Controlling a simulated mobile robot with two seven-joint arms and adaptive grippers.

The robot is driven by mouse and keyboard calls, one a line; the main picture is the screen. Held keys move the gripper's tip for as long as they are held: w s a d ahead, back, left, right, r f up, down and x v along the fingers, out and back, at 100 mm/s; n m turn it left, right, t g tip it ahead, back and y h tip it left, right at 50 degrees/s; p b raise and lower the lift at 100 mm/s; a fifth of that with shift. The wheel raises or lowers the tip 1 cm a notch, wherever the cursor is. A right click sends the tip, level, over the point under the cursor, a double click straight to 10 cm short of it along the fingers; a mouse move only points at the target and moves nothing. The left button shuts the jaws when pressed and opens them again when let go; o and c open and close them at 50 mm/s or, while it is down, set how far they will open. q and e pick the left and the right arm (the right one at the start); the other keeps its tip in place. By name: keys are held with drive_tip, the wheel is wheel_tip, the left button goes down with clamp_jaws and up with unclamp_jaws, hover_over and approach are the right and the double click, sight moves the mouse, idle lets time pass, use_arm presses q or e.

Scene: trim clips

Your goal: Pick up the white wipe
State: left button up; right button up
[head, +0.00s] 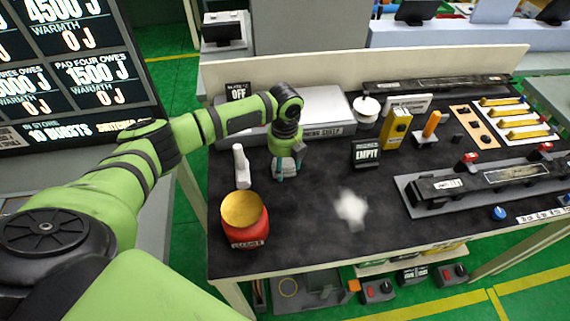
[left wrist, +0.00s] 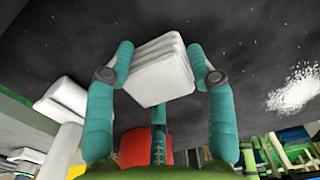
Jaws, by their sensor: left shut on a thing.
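The white wipe (left wrist: 160,78) is a folded, layered white block in the left wrist view. My left gripper (left wrist: 160,80) has its two teal fingers on either side of it and is shut on it. In the head view my left gripper (head: 286,172) points down over the left part of the black tabletop (head: 310,245), with the wipe mostly hidden there. I cannot tell whether the wipe touches the tabletop. My right gripper is not in view.
A red jar with a yellow top (head: 244,220) and a white upright post (head: 241,166) stand close to the gripper. A white powdery patch (head: 352,208) lies mid-table. An "EMPTY" sign (head: 366,153) and grey rail fixture (head: 480,188) are to the right.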

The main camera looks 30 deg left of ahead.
sight(285, 161)
use_arm(q)
drive_tip(key=shift+r+b, duration=0.3)
drive_tip(key=shift+r, duration=0.25)
wheel_tip(285, 161, up, 3)
drive_tip(key=shift+w+f+b, duration=0.1)
drive_tip(key=shift+w+b, duration=0.05)
drive_tip(key=shift+b, duration=0.5)
drive_tip(key=w+d+r+b, duration=0.3)
drive_tip(key=w+d+r, duration=0.2)
drive_tip(key=d, duration=0.5)
wheel_tip(285, 161, up, 2)
drive_tip(key=shift+w+b, duration=0.4)
drive_tip(key=o, duration=0.4)
drive_tip(key=shift+c, duration=0.2)
drive_tip(key=c, duration=0.4)
